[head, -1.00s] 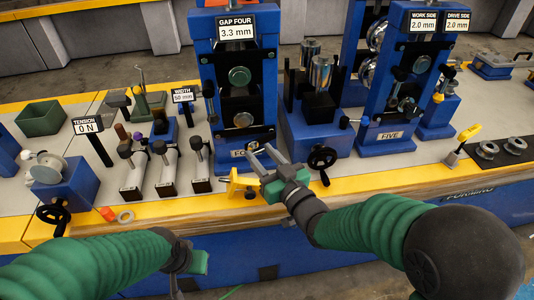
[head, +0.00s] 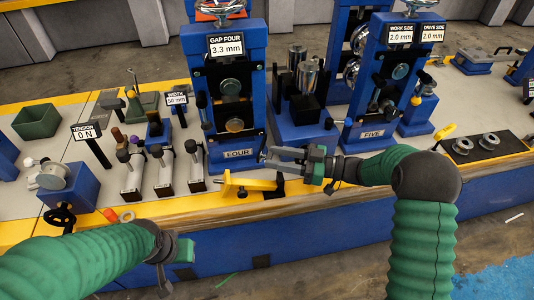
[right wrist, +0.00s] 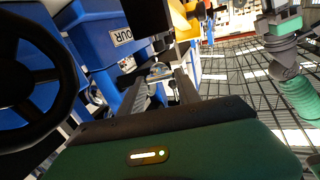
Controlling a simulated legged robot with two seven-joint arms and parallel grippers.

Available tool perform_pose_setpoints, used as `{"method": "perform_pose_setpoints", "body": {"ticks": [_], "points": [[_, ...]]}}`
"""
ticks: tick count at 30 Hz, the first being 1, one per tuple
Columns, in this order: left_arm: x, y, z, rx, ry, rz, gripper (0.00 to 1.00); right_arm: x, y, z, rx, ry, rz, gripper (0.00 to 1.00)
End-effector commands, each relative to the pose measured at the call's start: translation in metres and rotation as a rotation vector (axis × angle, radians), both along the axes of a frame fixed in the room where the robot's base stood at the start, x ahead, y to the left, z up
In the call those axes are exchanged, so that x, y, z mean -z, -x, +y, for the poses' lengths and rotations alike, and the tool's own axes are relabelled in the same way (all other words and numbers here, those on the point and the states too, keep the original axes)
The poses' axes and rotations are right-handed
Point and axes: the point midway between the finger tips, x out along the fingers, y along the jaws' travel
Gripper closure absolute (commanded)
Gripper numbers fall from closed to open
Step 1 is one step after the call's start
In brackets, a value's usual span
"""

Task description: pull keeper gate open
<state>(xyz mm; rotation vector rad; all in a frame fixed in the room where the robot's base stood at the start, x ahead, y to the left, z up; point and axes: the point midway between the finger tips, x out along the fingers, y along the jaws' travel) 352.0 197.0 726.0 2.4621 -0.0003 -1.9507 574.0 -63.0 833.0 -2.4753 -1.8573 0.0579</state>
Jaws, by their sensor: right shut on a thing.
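The yellow keeper gate (head: 245,184) is a low bar with a dark knob at the front yellow edge of the bench, below the stand marked FOUR (head: 230,110). My right gripper (head: 268,158) points left just above the gate's right part, its fingers closed in on it; the exact grip spot is hard to see. In the right wrist view its two fingers (right wrist: 168,88) show with a small shiny rounded part between their tips. My left gripper (head: 178,265) hangs in front of the bench, away from the gate; its fingers are not clear.
Several black-knobbed levers (head: 160,172) stand left of the gate. The stand marked FIVE (head: 385,90) rises behind my right arm. A dark handwheel (right wrist: 35,75) is close at the left of the right wrist view.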

Motion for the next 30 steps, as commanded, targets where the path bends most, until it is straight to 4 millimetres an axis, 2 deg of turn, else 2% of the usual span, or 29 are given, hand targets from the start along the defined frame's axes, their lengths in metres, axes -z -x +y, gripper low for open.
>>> {"method": "perform_pose_setpoints", "body": {"ticks": [6, 19, 20, 24, 30], "points": [[-0.005, 0.0, 0.0, 0.0, 0.0, 0.0, 0.68, -0.0024, -0.0026, -0.0111, -0.024, -0.001, -0.004, 1.0], [-0.0051, 0.0, -0.0001, 0.0, 0.0, 0.0, 0.68, -0.0026, -0.0026, -0.0118, -0.03, -0.003, -0.006, 1.0], [-0.0051, 0.0, -0.0001, 0.0, 0.0, 0.0, 0.68, -0.0026, -0.0027, -0.0117, -0.03, -0.003, -0.006, 0.58], [-0.0051, 0.0, -0.0001, 0.0, 0.0, 0.0, 0.68, -0.0022, -0.002, -0.0114, -0.032, -0.003, -0.005, 0.4], [-0.005, 0.0, 0.0, 0.0, 0.0, 0.0, 0.68, -0.0017, -0.0011, -0.0112, -0.033, -0.002, -0.005, 0.38]]}}
